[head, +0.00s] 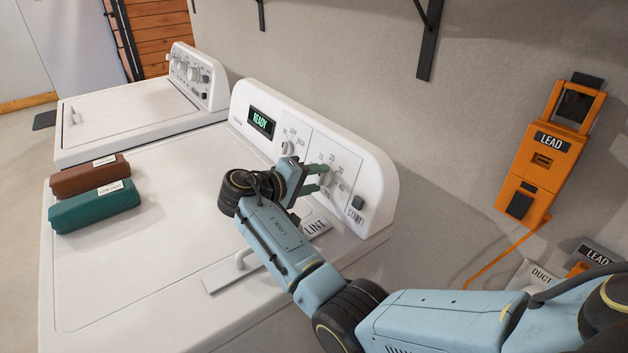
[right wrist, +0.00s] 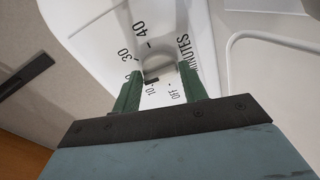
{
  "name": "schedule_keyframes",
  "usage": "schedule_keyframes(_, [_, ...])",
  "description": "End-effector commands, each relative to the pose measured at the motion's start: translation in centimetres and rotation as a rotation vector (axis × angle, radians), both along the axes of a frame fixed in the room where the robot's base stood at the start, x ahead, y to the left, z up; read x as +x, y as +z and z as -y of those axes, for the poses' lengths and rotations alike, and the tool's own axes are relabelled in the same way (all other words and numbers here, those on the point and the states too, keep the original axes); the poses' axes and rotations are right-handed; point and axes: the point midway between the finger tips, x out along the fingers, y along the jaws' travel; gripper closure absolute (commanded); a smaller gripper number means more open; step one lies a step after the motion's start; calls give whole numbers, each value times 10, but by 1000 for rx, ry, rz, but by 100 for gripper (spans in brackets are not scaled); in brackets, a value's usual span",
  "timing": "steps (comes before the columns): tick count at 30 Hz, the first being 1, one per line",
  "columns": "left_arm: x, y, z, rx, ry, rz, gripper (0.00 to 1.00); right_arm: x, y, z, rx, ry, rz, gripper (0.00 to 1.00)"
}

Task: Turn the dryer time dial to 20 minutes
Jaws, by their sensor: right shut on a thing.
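The dryer (head: 150,250) is the nearer white machine, and its display (head: 261,122) reads READY. Its time dial (head: 326,178) is a pale knob on the right of the sloped panel, with numbers around it. My right gripper (head: 318,180) is shut on the time dial, with its green fingers on either side. In the right wrist view, the time dial (right wrist: 156,68) shows between the fingertips of my right gripper (right wrist: 160,82). A dark mark on the knob's edge lies close to the 10 label. The 20 label is mostly hidden by a finger there. My left gripper is not in view.
A second dial (head: 289,144) is left of the time dial and a START button (head: 358,203) right of it. A white handle (head: 240,262) and an orange wall box (head: 545,155) are nearby.

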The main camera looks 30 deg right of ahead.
Motion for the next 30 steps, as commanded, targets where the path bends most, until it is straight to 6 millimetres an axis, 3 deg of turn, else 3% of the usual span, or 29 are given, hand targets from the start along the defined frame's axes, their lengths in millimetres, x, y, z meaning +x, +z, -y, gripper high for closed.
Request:
schedule_keyframes(8, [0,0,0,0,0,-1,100,0,0,0,2,-1,0,80])
schedule_keyframes(9, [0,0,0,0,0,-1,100,0,0,-1,2,-1,0,56])
schedule_keyframes(14, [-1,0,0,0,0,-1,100,0,0,0,2,0,-1,35])
schedule_keyframes(23, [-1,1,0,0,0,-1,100,0,1,-1,1,0,-1,35])
schedule_keyframes(30, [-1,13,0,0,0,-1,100,-5,12,-26,2,-8,-2,35])
